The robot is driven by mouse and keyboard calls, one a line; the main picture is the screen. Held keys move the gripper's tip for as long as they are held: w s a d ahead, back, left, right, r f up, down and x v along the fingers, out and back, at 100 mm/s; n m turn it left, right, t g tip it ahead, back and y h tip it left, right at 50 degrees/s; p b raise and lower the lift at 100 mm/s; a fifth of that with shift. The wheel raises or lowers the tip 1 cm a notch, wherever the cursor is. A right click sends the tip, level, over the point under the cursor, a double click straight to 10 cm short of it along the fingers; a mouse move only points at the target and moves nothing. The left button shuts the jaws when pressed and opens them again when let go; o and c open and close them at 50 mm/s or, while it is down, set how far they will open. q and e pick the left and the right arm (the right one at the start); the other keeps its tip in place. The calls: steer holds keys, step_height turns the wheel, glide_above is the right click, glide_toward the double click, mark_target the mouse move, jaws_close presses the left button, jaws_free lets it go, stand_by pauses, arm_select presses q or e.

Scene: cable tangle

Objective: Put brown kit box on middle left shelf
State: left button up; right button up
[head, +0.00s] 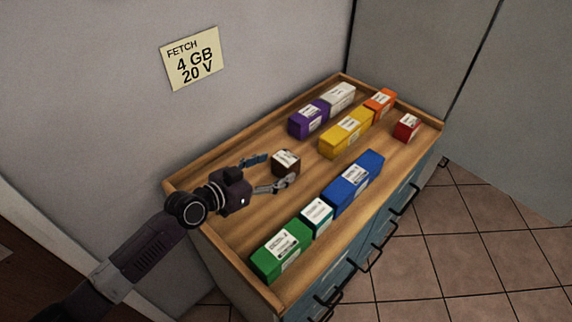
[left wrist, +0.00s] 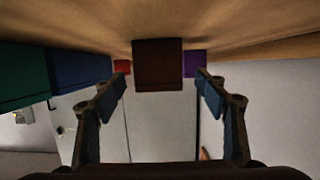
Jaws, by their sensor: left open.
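The brown kit box (head: 286,164) is a small dark cube with a white label on top. It sits on the wooden top of the cabinet, near the middle of its left part. My left gripper (head: 268,172) is open, with its fingertips just short of the box and pointing at it. In the left wrist view the brown box (left wrist: 158,64) shows between and beyond the two open fingers, and nothing is held. My right gripper is in neither view. No shelf shows in these views.
Purple (head: 308,119), white, yellow (head: 346,132), orange and red boxes stand farther back. Green (head: 282,251), teal and blue (head: 355,183) boxes line the front edge. A raised wooden rim (head: 228,262) borders the top.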

mark_target(278, 164)
arm_select(q)
steer(key=x, duration=0.1)
steer(key=p+x, duration=0.1)
steer(key=x, duration=0.1)
steer(key=shift+w+d+r, duration=0.1)
steer(key=shift+d+r, duration=0.15)
steer(key=shift+r, duration=0.1)
steer(key=shift+w+d+f, duration=0.25)
steer(key=shift+w+d, duration=0.2)
steer(key=shift+w, duration=0.05)
steer(key=shift+r, duration=0.1)
steer(key=c, duration=1.5)
